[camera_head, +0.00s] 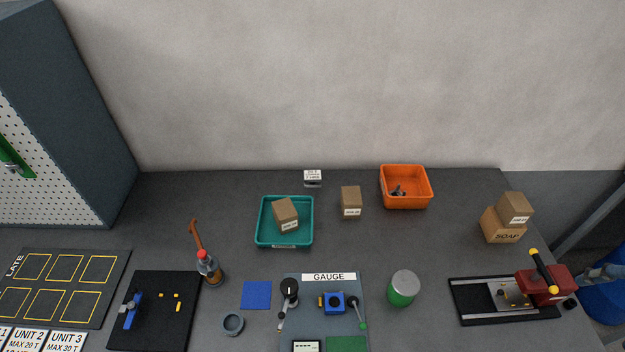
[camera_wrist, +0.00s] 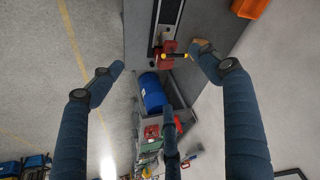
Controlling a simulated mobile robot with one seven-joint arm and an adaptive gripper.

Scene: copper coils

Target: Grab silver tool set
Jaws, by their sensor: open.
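No object is plainly readable as a silver tool set. The orange bin also shows in the wrist view (camera_wrist: 250,6), cut off at the top edge. My gripper (camera_wrist: 157,57) is open and empty in the wrist view, its two dark blue fingers wide apart. It points down past the bench end, away from the bin.
A red device with a yellow-tipped handle (camera_head: 546,282) stands at the bench's right end, near two stacked boxes (camera_head: 503,224). A teal bin (camera_head: 285,243) holds a box. A bottle (camera_head: 209,268) and green jar (camera_head: 402,289) stand nearby. A blue drum (camera_wrist: 152,92) stands beyond the bench end.

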